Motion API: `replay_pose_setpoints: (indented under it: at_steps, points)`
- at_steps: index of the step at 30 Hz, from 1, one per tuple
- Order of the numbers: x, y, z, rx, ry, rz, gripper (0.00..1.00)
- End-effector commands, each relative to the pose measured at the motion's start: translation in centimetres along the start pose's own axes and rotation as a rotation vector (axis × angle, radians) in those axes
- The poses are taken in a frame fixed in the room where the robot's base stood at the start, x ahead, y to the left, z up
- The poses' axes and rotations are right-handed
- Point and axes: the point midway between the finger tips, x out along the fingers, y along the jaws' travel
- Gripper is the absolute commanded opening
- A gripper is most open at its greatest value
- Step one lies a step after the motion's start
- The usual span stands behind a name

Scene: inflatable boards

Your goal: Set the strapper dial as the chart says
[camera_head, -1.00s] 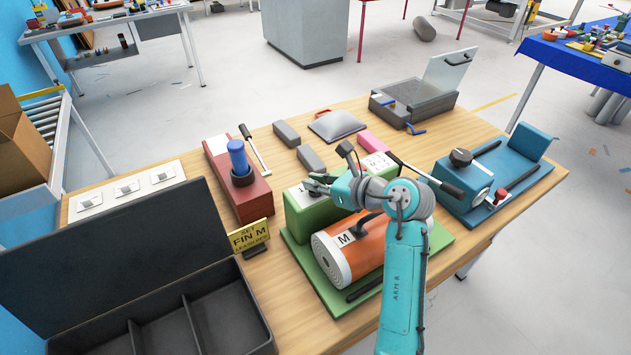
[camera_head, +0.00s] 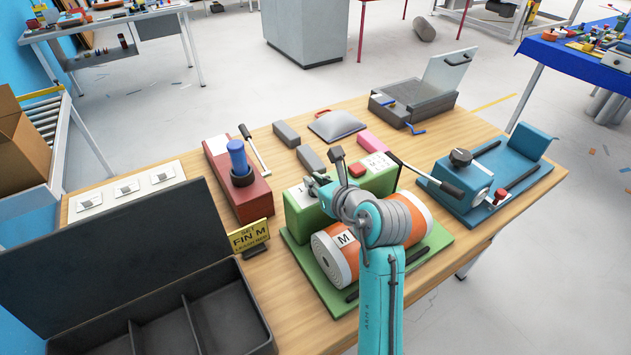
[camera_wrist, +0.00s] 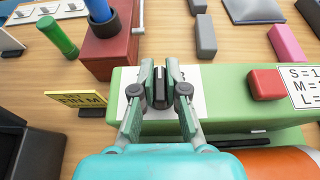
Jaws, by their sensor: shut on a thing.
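The strapper is a green machine (camera_head: 299,208) on a green base, with an orange roll (camera_head: 325,262) marked M in front. My gripper (camera_head: 318,184) is over its top left end. In the wrist view my gripper (camera_wrist: 161,84) is shut on the dial (camera_wrist: 160,88), a dark knob with a pale line on a white plate. My fingers hide the plate's marks. The chart (camera_wrist: 304,82) lists S, M and L with numbers; only "S=1" is partly legible, the rest is cut off. A yellow sign (camera_head: 249,237) reads "SET FIN M".
A red button (camera_wrist: 266,84) sits between dial and chart. A red block (camera_head: 222,160) with a blue cylinder stands behind left. A black open case (camera_head: 110,240) lies front left. A blue device (camera_head: 465,185) with its own knob stands right. Grey blocks lie behind the strapper.

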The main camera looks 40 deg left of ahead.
Motion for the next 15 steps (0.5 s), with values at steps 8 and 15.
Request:
replay_pose_setpoints:
  at_steps: [8,15]
  points:
    - [-0.01,-0.04,0.01,-0.001,0.0,0.0,0.38]
    - [-0.02,-0.02,-0.01,-0.001,0.0,0.0,0.38]
